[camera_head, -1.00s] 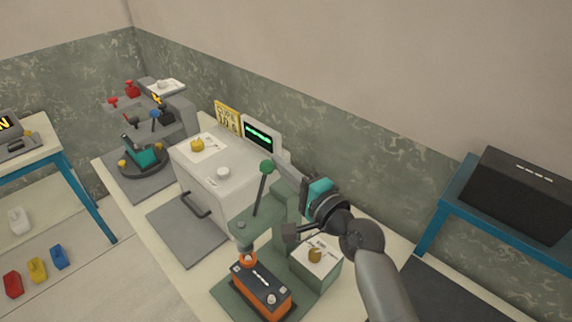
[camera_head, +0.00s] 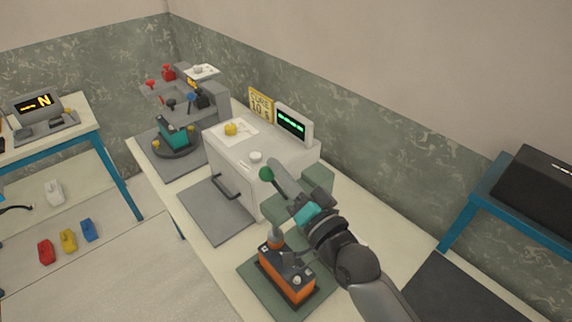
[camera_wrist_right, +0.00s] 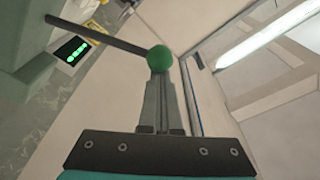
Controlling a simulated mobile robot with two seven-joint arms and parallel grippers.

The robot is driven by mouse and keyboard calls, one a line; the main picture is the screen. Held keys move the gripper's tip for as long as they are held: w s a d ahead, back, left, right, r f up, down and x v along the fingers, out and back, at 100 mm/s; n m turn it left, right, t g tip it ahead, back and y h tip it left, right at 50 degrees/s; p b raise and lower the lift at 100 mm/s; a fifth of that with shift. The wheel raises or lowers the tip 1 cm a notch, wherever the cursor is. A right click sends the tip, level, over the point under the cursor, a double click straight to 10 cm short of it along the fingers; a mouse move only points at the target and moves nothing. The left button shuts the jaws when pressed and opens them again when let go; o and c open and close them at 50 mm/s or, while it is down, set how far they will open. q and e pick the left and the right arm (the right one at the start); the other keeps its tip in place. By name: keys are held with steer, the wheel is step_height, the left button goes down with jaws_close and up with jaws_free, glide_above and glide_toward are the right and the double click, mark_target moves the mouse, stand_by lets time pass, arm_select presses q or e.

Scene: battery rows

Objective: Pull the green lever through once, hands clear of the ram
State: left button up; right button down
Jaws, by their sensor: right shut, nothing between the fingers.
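The green lever knob (camera_head: 266,174) of the green press (camera_head: 317,178) stands above the bench. In the right wrist view the knob (camera_wrist_right: 160,58) sits at the fingertips, and its dark rod (camera_wrist_right: 95,35) runs to the upper left. My right gripper (camera_head: 277,179) is shut and empty, its tips at the knob, touching or almost touching; it also shows in the wrist view (camera_wrist_right: 160,80). My right arm hides much of the press and the rod. My left gripper is out of view.
A white cabinet (camera_head: 232,160) with a handle and a green-lit display (camera_head: 292,123) stands behind the press. A grey machine (camera_head: 215,105) with red knobs is farther back. A blue-framed table (camera_head: 475,195) holding a black box (camera_head: 540,190) is at right.

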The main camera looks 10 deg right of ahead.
steer(key=shift+s+a+f+n, duration=0.3)
steer(key=shift+a+n, duration=0.2)
steer(key=shift+f, duration=0.1)
stand_by(0.5)
